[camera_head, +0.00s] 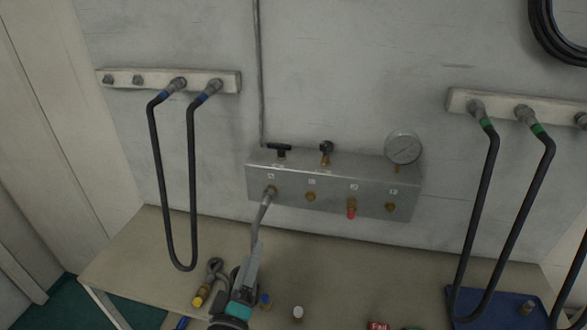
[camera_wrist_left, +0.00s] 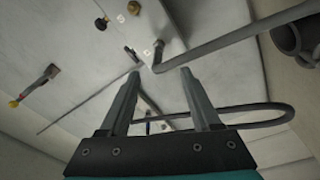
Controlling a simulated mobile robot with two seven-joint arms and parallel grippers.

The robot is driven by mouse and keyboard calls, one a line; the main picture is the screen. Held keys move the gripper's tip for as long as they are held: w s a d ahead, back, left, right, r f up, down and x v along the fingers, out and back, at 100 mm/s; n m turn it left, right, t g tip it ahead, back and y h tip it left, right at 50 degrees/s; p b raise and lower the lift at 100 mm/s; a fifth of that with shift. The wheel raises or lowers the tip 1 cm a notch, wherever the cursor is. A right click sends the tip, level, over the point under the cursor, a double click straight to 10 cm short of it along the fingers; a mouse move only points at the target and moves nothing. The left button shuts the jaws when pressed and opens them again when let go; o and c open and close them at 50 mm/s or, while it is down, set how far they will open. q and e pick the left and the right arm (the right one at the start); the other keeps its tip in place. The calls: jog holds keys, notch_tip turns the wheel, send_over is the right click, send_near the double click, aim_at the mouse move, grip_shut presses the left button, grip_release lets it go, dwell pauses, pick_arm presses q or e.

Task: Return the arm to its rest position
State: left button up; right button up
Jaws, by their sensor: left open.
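My left gripper (camera_head: 252,258) is low in the middle of the head view, in front of the air panel (camera_head: 333,199). Its two fingers are apart and empty in the left wrist view (camera_wrist_left: 162,76). My right gripper is not in view.
Black hoses hang from a left wall rail (camera_head: 225,81) and a right one (camera_head: 555,108). The bench (camera_head: 140,255) holds a yellow-ended fitting (camera_head: 198,301), small capped fittings (camera_head: 298,312) and a blue tray (camera_head: 490,300). A gauge (camera_head: 402,148) stands on the panel.

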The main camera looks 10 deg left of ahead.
pick_arm(q)
jog(key=s+d+f+m+g+h, duration=0.5)
jog(key=s+d+m+g, duration=0.25)
jog(key=m, duration=0.35)
jog(key=s+a+f+m+g+y, duration=0.1)
jog(key=s+a+m+g+y, duration=0.1)
jog(key=s+a+g, duration=0.35)
jog(key=s+a+m+g+y, duration=0.1)
jog(key=s+a+g+y, duration=0.1)
jog(key=s, duration=0.6)
notch_tip(320, 180, down, 30)
jog(key=s+g+b, duration=0.1)
jog(key=g+b, duration=0.1)
jog(key=b, duration=0.7)
jog(key=s+a+f+b, duration=0.1)
jog(key=s+f+b, duration=0.3)
jog(key=s+f, duration=0.4)
jog(key=s+a+f+g+b, duration=0.1)
jog(key=s+f+b, duration=0.3)
jog(key=s+f, duration=0.4)
notch_tip(320, 180, down, 8)
jog(key=shift+s+a+r+m+y, duration=0.2)
jog(key=shift+a+m+y, duration=0.1)
jog(key=shift+m, duration=0.1)
